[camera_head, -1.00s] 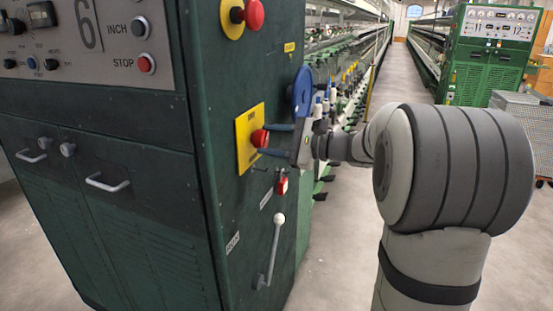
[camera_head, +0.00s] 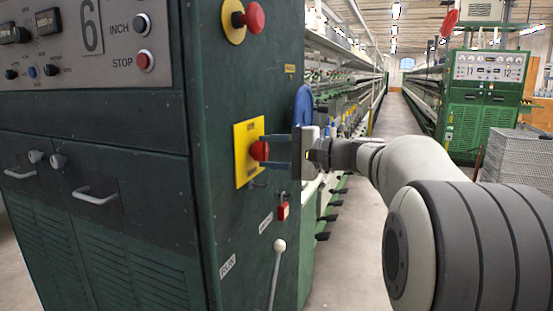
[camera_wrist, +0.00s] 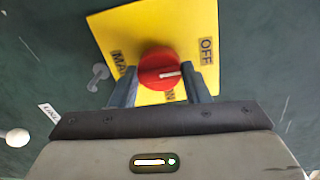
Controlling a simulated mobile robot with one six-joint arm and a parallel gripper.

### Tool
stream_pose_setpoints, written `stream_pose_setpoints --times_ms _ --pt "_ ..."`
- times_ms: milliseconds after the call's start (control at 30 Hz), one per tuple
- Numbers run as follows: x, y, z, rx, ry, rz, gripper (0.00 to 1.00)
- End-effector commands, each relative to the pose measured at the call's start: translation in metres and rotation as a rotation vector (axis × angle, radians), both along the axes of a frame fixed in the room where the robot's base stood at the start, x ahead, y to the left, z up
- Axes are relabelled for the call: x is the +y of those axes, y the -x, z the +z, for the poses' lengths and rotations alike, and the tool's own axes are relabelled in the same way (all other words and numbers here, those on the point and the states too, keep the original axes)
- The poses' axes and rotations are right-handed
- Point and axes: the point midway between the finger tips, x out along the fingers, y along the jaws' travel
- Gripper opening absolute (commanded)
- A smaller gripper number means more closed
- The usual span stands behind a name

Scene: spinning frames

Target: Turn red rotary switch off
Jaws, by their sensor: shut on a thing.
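The red rotary switch (camera_head: 259,151) sits on a yellow plate (camera_head: 243,172) on the side of the green machine. In the wrist view its round red knob (camera_wrist: 153,62) has a white mark pointing right, a little below the OFF label (camera_wrist: 206,50). Other lettering is at the plate's left and bottom, partly covered by the fingers. My gripper (camera_head: 264,151) reaches in from the right with one finger above and one below the knob. In the wrist view my gripper (camera_wrist: 159,71) is shut on the knob, a finger on either side.
A red mushroom button (camera_head: 254,16) is above on the same panel. A red padlock-like part (camera_head: 283,211) and a lever with a white ball (camera_head: 279,245) are below. Several handles and buttons are on the machine's front. An open aisle (camera_head: 408,130) runs behind my arm.

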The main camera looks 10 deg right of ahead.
Motion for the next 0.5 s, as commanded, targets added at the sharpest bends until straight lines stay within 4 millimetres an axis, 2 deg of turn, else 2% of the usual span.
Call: stream_pose_setpoints --times_ms 400,433,500 --pt "0.0024 0.0005 0.0022 -0.011 0.005 0.005 0.2" --pt "0.0024 0.0005 0.0022 -0.011 0.005 0.005 0.43" --pt "0.0022 0.0004 0.0021 -0.01 0.004 0.005 0.49"
